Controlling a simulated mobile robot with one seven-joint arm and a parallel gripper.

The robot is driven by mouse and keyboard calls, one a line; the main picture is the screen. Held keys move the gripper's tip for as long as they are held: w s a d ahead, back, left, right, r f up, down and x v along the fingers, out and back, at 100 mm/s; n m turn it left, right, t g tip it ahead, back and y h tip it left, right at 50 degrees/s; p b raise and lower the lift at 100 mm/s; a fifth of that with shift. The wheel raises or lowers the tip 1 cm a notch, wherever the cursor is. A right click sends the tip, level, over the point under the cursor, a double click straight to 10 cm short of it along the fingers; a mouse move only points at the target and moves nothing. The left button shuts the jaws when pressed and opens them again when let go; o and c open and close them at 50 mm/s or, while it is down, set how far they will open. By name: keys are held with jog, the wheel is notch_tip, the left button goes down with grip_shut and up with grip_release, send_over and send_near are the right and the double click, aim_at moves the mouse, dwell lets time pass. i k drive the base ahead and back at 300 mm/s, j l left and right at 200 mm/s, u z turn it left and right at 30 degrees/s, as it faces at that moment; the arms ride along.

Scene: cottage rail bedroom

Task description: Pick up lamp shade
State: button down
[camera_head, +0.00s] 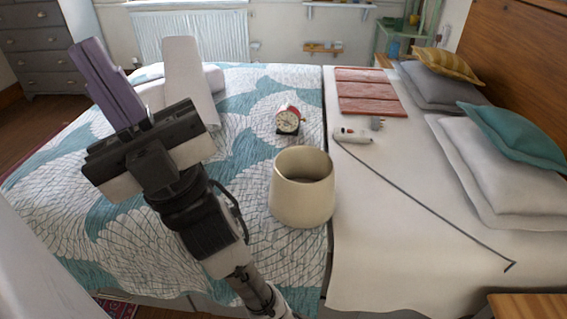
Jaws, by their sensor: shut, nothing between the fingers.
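The lamp shade (300,200) is a cream, open-topped, slightly tapered drum. It stands upright near the middle of the bed, at the right edge of the patterned quilt. Its dark inside shows from above. My gripper (89,46) is shut and empty, to the left of the shade and well apart from it. Its fingers point up and to the left in the picture. The gripper body hides part of the quilt.
A red alarm clock (288,121) stands behind the shade. A white handheld item (352,136), a thin dark rod (430,203) and red folded panels (370,92) lie to the right. Pillows (500,170) line the wooden headboard (520,60). The quilt's front left (110,235) is clear.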

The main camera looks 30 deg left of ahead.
aim_at(302, 191)
jog(key=u, duration=0.75)
jog(key=l+z, duration=0.2)
jog(key=z, duration=1.65)
jog(key=i+j+u, duration=0.2)
jog(key=u, duration=0.3)
jog(key=i+j+u, duration=0.25)
jog(key=u, duration=0.25)
jog(key=i+j+u, duration=0.15)
jog(key=u, duration=0.3)
jog(key=i+l, duration=0.05)
jog(key=i, duration=0.05)
